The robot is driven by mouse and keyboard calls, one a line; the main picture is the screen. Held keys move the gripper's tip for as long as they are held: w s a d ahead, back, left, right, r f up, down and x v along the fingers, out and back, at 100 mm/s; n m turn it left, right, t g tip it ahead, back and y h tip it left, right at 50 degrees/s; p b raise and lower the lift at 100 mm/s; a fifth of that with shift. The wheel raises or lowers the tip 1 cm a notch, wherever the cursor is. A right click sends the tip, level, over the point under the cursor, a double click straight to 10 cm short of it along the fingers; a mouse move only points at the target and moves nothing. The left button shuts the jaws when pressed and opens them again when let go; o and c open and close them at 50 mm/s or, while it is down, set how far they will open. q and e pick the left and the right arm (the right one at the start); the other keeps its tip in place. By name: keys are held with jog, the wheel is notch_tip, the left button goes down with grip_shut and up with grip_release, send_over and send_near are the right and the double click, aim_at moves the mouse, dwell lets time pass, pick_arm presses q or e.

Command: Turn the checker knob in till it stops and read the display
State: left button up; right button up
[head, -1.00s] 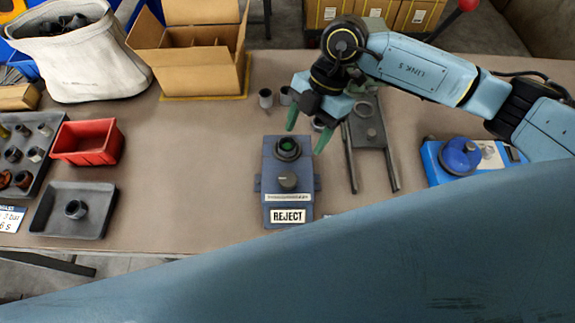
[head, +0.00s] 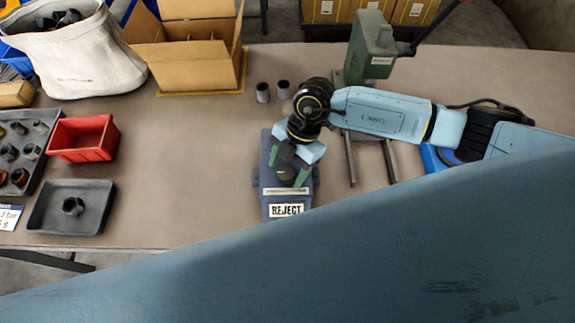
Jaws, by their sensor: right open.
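The blue checker (head: 273,201) sits on the table at the centre of the head view. Its dark round knob (head: 286,173) is on the top face. The gripper and wrist hide the socket at the checker's far end. My left gripper is out of view.
Two grey cylinders (head: 263,92) stand behind the checker. A green press (head: 369,52) with a red-knobbed lever is at the back right. Left are a red bin (head: 84,138) and a dark tray (head: 96,213) holding a ring. My blue arm link fills the foreground.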

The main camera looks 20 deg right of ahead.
jog(key=c, duration=1)
jog(key=shift+w+a+n+g+h, duration=0.1)
jog(key=shift+n+g+h, duration=0.2)
jog(key=shift+n, duration=0.8)
jog(key=shift+n+g+h, duration=0.2)
jog(key=shift+n+g, duration=0.1)
jog(key=shift+n, duration=0.8)
jog(key=o, duration=1)
jog(key=v, duration=1.3)
jog(key=shift+r, duration=0.15)
jog(key=shift+w, duration=0.1)
